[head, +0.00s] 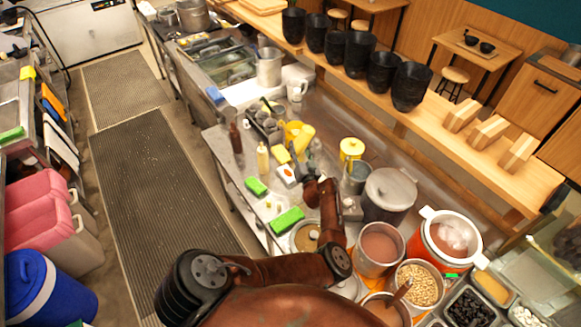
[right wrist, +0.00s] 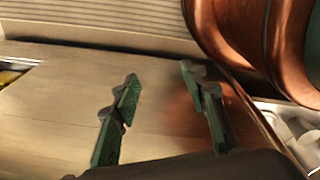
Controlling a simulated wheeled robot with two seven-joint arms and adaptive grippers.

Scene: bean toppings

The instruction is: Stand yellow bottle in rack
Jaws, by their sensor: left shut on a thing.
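The yellow bottle (head: 304,137) is tilted over the steel counter, next to the rack. My left gripper (head: 299,156) is at its lower end and shut on it; the fingers are small and partly hidden in the head view. The grey rack (head: 264,124) stands just left of the bottle, with some items in it. Another yellow item (head: 291,130) shows between rack and bottle. My right gripper (right wrist: 160,80) is open and empty in the right wrist view, its two green-and-black fingers apart over a plain tan surface. It is not made out in the head view.
Green blocks (head: 287,220) lie nearer on the counter. A yellow-lidded container (head: 351,149) and a large lidded pot (head: 390,190) stand to the right.

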